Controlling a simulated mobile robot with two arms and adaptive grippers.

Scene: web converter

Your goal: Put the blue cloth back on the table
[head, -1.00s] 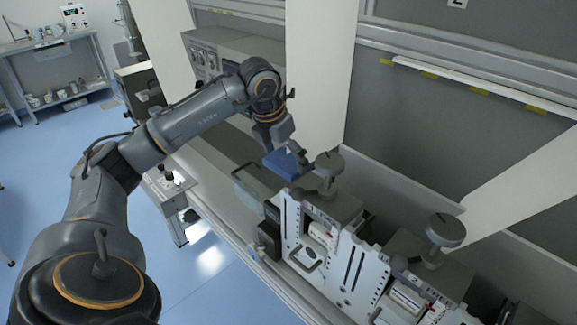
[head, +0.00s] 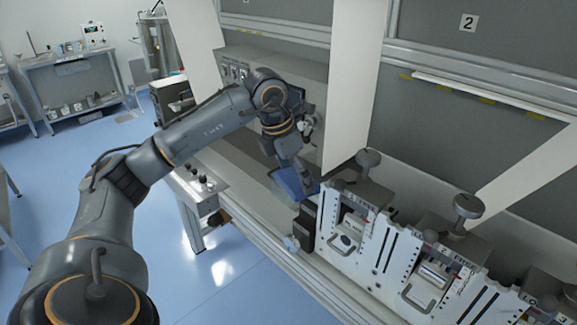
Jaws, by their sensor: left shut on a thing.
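My left arm comes in from the left, and my left gripper (head: 297,168) points down beside the white-fronted machine units. It is shut on the blue cloth (head: 288,184), which hangs at its fingertips just left of the nearest unit. The fingertips are small and partly hidden. I cannot tell whether the cloth touches the surface below it. My right gripper is not in view. A grey table (head: 72,69) with several items on it stands at the far left back; I cannot tell if it is the task's table.
Machine units with white front plates (head: 382,245) and round grey knobs (head: 368,158) stand to the right of the cloth. A small control box (head: 199,188) sits left of the machine rail. Blue floor is open at lower left.

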